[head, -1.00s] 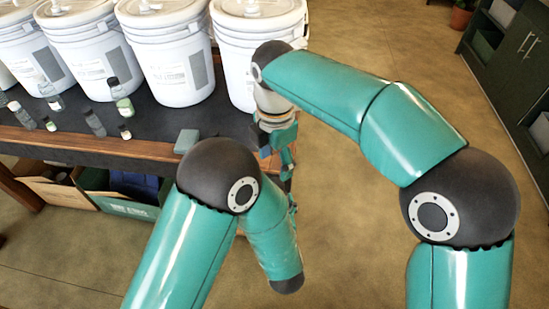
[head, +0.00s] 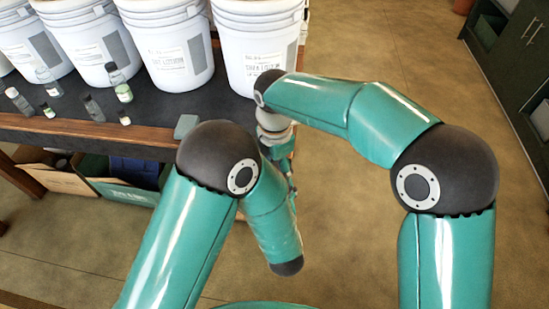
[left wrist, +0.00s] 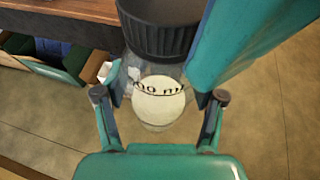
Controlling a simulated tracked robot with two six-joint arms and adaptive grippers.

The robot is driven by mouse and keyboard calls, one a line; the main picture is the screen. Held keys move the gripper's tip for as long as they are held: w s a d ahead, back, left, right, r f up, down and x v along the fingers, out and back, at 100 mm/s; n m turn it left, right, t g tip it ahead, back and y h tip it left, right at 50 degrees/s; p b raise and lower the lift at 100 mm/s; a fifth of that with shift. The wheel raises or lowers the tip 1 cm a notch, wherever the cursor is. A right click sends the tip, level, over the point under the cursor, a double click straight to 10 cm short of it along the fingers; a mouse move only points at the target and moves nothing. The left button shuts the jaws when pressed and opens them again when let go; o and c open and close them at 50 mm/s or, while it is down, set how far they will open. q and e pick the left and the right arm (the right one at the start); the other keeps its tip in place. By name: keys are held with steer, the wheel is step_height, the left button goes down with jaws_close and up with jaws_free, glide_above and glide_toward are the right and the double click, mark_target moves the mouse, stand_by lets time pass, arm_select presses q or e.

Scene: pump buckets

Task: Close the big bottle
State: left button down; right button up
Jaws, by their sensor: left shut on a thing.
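My left gripper (left wrist: 160,97) is shut on the big bottle (left wrist: 150,118), a clear bottle with a round white label reading "00 ml" in part. The bottle is between its fingers in the left wrist view. A black ribbed cap (left wrist: 158,38) is at the top of the bottle; whether it is seated or only held against the neck I cannot tell. A teal part of my right arm crosses beside the cap at the upper right. In the head view my arms hide the bottle and most of both grippers; the right fingers cannot be made out.
Large white buckets (head: 262,50) stand along the dark workbench (head: 150,105). Several small bottles (head: 93,108) stand or lie at the left, and a small grey-green block (head: 186,126) is at the front edge. Open boxes (head: 125,185) sit below. Floor is clear right of the bench.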

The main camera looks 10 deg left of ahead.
steer(key=c, duration=1.2)
steer(key=m, duration=0.4)
steer(key=shift+m, duration=0.4)
steer(key=m, duration=0.6)
steer(key=shift+m, duration=0.3)
steer(key=m, duration=0.8)
steer(key=shift+m, duration=0.3)
steer(key=m, duration=0.7)
steer(key=shift+w+m, duration=0.1)
steer(key=shift+m, duration=0.2)
steer(key=o, duration=1.3)
